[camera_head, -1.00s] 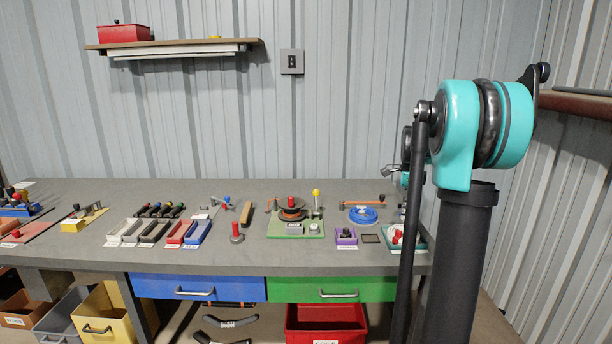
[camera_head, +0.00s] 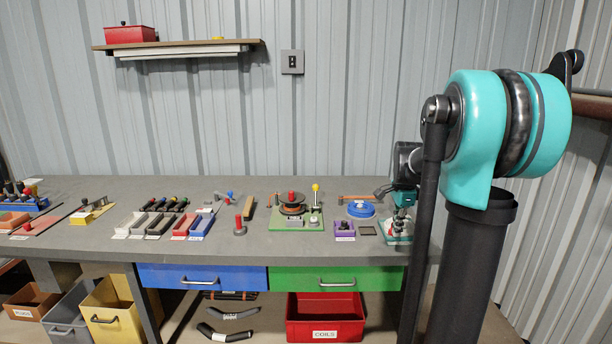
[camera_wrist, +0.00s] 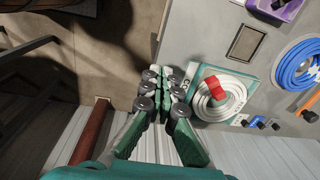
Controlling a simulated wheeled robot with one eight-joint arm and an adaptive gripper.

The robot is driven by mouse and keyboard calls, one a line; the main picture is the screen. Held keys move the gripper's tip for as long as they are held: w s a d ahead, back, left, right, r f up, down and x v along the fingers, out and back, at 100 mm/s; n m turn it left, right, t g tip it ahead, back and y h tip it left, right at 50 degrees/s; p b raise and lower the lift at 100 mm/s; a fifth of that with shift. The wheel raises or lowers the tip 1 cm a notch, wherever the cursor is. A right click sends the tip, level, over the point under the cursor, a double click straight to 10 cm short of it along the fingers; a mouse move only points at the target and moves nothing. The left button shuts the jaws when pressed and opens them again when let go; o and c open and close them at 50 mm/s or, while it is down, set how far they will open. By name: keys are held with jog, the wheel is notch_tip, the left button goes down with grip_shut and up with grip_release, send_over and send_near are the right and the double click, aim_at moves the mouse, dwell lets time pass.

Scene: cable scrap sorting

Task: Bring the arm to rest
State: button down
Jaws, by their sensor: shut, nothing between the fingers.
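My gripper (camera_wrist: 163,82) shows in the wrist view with its green fingers together and nothing between them. It hangs above the right end of the grey workbench, beside a white cable coil with a red clip (camera_wrist: 215,97) on a teal board. In the head view, my arm stands folded at the right. Its wrist end is above the same coil board (camera_head: 397,232), and the fingertips there are hard to make out.
The bench (camera_head: 110,189) holds several small trays, a green spool stand (camera_head: 297,222), a blue coil (camera_head: 361,209) and a purple box (camera_head: 345,230). A red bin (camera_head: 325,318) stands below. A rust-coloured bar (camera_wrist: 93,130) lies near my gripper in the wrist view.

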jog(key=s+a+f+n+t, duration=0.1)
jog(key=s+a+f+n, duration=0.2)
jog(key=s+n, duration=0.3)
jog(key=s+a+f+n+t, duration=0.1)
jog(key=s+a+f+n, duration=0.2)
jog(key=s, duration=0.6)
jog(key=s+a+f+n+t, duration=0.1)
jog(key=s+a+f+n, duration=0.2)
jog(key=s+f+n, duration=0.5)
jog(key=shift+s+a+f+n, duration=0.15)
jog(key=shift+s+a+n, duration=0.1)
jog(key=shift+n, duration=0.05)
